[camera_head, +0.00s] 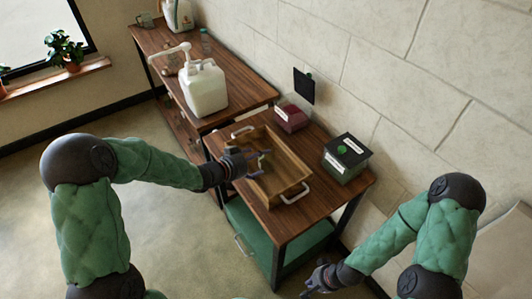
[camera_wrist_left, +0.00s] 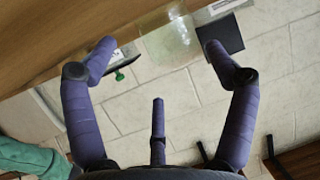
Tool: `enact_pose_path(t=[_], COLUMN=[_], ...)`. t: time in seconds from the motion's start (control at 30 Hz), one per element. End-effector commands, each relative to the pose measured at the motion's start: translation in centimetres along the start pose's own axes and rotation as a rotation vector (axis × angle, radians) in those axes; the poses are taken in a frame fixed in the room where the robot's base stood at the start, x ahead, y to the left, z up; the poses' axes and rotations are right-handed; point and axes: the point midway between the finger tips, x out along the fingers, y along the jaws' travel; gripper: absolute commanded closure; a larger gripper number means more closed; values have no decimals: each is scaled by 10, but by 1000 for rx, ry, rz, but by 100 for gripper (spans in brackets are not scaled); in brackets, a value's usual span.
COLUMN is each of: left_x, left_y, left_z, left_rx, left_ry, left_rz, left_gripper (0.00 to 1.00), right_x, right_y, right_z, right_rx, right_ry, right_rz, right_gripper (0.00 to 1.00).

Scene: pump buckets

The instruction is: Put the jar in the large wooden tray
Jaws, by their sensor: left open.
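The large wooden tray (camera_head: 285,201) with white end handles sits on the near table. My left gripper (camera_head: 262,160) is over the tray's left part, fingers spread and empty. In the left wrist view its fingers (camera_wrist_left: 155,62) are wide apart. A clear, faintly greenish glass jar (camera_wrist_left: 172,42) shows beyond and between the fingertips, its upper part cut off by the frame, with no finger visibly closed on it. I cannot make out the jar in the head view. My right gripper (camera_head: 314,284) is low at the bottom, away from the table; its opening is unclear.
A dark green labelled box (camera_head: 345,160) stands right of the tray and a dark red box (camera_head: 291,117) behind it. A white pump canister (camera_head: 205,90) stands on the farther table. A stone wall borders the tables. Open floor lies to the left.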

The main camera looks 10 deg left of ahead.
Motion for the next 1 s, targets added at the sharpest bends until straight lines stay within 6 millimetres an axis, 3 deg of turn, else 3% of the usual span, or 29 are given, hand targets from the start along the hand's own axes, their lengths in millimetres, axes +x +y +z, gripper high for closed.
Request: enact_pose_path(t=[0.1,0.33,1.0], left_x=[-26,-54,-61], left_y=[-1,0,0], left_z=[-2,-1,0], left_rx=[0,1,1], left_ry=[-1,-1,-1], left_rz=[-2,0,1], left_gripper=[15,15,15], right_x=[-10,-19,-20], right_y=[-4,-7,-7], right_z=[0,1,1], right_rx=[0,0,0], right_ry=[0,0,0], right_rz=[0,0,0], right_gripper=[100,100,100])
